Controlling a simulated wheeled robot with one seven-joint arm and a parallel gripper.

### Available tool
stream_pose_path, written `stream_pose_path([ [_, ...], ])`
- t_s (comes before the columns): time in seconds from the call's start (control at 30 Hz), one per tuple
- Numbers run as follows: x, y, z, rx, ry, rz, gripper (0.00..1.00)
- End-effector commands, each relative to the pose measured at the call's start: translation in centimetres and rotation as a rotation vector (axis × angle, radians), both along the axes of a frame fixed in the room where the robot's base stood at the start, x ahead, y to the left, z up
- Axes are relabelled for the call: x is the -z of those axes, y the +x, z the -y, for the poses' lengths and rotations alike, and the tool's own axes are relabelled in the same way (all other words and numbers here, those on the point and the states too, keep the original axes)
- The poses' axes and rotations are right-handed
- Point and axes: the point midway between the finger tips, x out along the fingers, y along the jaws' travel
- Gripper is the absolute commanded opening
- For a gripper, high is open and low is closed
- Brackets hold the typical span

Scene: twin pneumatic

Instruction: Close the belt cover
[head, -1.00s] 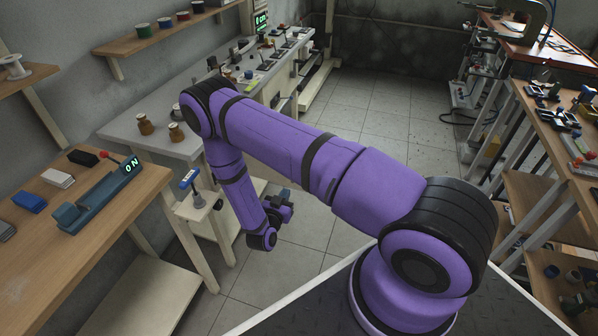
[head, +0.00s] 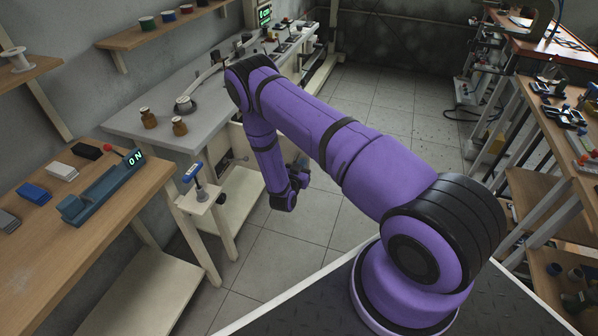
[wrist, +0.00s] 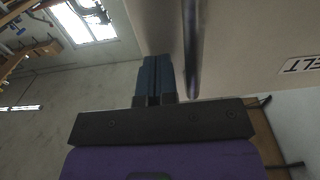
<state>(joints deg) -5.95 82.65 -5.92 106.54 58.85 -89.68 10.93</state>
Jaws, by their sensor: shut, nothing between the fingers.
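In the wrist view, a pale beige panel (wrist: 252,40) with a white label (wrist: 302,64) fills the upper right. The label's visible letters read "LT", cut off by the frame. A dark, rounded bar or edge (wrist: 191,45) runs along the panel just right of my fingers. My gripper (wrist: 154,60) has its blue fingers together and empty, close beside this bar; I cannot tell whether they touch. In the head view my gripper (head: 303,162) is small and partly hidden by my wrist, in front of the grey bench. My arm hides part of the bench front, and the cover's angle is unclear there.
The grey bench (head: 160,108) carries brown jars (head: 149,118) and fittings. A small stand with a blue-handled valve (head: 193,172) is left of my wrist. A wooden table (head: 40,225) is at left. Tiled floor (head: 275,250) is open around my arm's lower end.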

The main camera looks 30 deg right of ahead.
Motion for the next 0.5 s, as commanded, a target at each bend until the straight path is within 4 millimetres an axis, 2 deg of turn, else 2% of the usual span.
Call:
stream_pose_path([
  [0.5,-0.02,0.33,0.54,-0.004,-0.001,-0.001,0.0],
])
